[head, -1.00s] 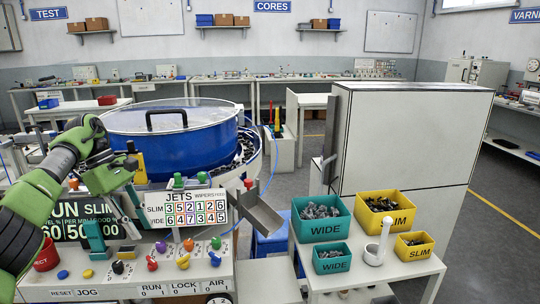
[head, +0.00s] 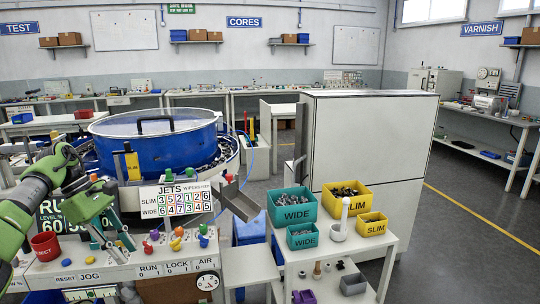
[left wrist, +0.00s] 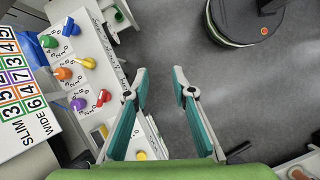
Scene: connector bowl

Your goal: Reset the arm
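My left arm comes in from the left in the head view. Its left gripper (head: 112,234) has teal fingers pointing down over the front of the control panel (head: 120,266). In the left wrist view the left gripper (left wrist: 160,74) is open, with grey floor showing between the two fingertips and nothing held. The panel's coloured knobs (left wrist: 64,73) lie left of the fingers there. A red cup marked EJECT (head: 45,247) stands left of the gripper in the head view. My right gripper is in neither view.
A blue bowl (head: 150,158) with a clear lid stands behind the panel. A round dark base (left wrist: 245,25) stands on open floor.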

